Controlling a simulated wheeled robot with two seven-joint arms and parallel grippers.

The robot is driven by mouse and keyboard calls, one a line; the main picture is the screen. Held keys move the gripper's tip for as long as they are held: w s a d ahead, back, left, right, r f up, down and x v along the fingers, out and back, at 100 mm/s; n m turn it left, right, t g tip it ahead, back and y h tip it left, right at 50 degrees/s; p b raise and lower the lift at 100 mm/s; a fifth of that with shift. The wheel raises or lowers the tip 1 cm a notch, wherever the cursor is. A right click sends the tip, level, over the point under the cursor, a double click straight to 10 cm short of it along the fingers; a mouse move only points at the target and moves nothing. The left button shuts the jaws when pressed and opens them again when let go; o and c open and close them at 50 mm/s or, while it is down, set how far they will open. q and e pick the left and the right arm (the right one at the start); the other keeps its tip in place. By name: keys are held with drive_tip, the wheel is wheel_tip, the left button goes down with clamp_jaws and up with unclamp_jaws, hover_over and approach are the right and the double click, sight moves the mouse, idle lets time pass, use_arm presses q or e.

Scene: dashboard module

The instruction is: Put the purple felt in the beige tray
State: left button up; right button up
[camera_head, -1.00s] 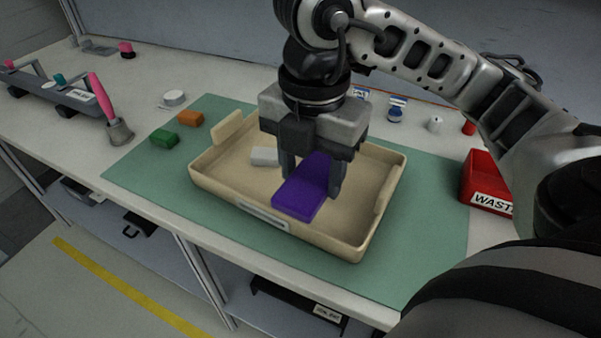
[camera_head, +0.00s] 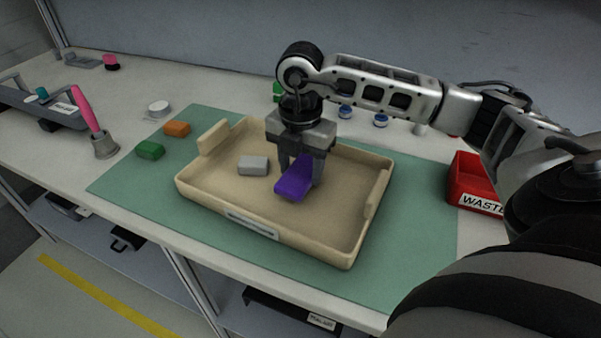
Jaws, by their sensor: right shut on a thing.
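The purple felt (camera_head: 293,187) is a purple block in the middle of the beige tray (camera_head: 348,255). My right gripper (camera_head: 301,178) points down inside the tray and is shut on the felt, with fingers at its sides. The felt is low in the tray; I cannot tell whether it touches the floor. The beige tray lies on the green mat and has a raised handle at each end and a label on its front wall. My left gripper is not in view.
A grey block (camera_head: 253,165) lies in the tray, left of the felt. A green block (camera_head: 150,150) and an orange block (camera_head: 177,129) lie on the green mat (camera_head: 122,182). A red waste bin (camera_head: 474,183) stands at the right. A pink-handled brush (camera_head: 92,115) stands at the left.

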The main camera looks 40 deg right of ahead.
sight(301, 173)
drive_tip(key=shift+f, duration=1)
drive_tip(key=shift+f, duration=0.15)
drive_tip(key=o, duration=1)
drive_tip(key=shift+c, duration=0.2)
wheel_tip(301, 173, up, 12)
drive_tip(key=shift+r, duration=0.2)
drive_tip(key=shift+s+f, duration=0.1)
